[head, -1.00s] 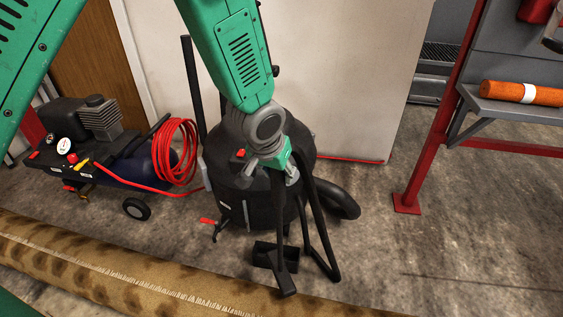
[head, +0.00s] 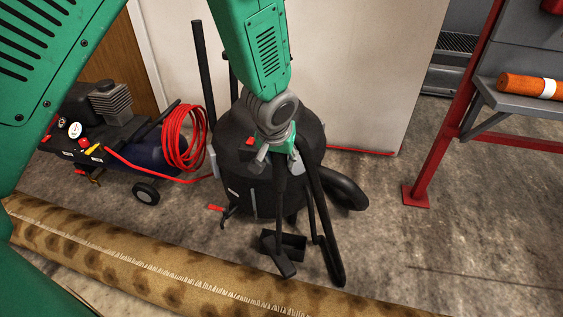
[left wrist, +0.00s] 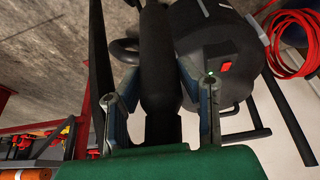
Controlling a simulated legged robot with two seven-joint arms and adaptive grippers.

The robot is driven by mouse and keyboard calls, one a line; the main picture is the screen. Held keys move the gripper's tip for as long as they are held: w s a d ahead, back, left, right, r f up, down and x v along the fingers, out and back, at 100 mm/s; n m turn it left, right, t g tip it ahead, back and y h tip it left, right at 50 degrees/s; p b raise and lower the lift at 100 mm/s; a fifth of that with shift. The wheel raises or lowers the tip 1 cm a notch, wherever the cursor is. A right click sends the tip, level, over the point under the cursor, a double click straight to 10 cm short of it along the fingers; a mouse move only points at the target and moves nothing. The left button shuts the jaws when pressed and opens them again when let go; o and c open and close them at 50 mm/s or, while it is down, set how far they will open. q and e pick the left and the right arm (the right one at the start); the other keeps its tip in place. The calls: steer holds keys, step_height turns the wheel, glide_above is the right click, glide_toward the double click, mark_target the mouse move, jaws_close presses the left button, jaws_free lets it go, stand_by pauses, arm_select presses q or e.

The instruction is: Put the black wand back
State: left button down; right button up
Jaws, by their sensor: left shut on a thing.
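My left gripper (head: 281,158) is shut on the black wand (head: 280,195), in front of the black drum vacuum (head: 240,165). The wand hangs down steeply from the jaws, its lower end low over the floor near a dark boxy part (head: 293,243). I cannot tell whether that part belongs to the wand or the vacuum. In the left wrist view the wand (left wrist: 160,65) runs between the two fingers (left wrist: 160,110). A black hose or tube (head: 325,230) comes down to the right of the wand. The wand's upper end is hidden by my gripper. My right gripper is out of view.
A compressor (head: 110,140) with a coiled red hose (head: 183,140) stands left of the vacuum. A rolled rug (head: 150,265) lies across the front. A red-legged rack (head: 436,140) with an orange roll (head: 525,86) stands at the right. The floor between is clear.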

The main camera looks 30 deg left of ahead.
arm_select(q)
steer(key=w+a+n+g+y+p, duration=0.1)
steer(key=w+a+n+p, duration=0.1)
steer(key=w+a+n, duration=0.3)
steer(key=w+a+n+y+p, duration=0.1)
steer(key=w+n+y+p, duration=0.15)
steer(key=w, duration=0.35)
step_height(320, 180, down, 21)
steer(key=w+n+b, duration=0.1)
steer(key=w+b, duration=0.1)
steer(key=b, duration=0.9)
steer(key=shift+n+g+h+b, duration=0.3)
steer(key=shift+n+g+h, duration=0.05)
steer(key=shift+g, duration=0.05)
steer(key=shift+w+f+b, duration=0.1)
steer(key=shift+f+b, duration=0.3)
steer(key=c, duration=1)
jaws_free()
steer(key=shift+c, duration=0.2)
steer(key=shift+f, duration=0.1)
steer(key=shift+d, duration=0.1)
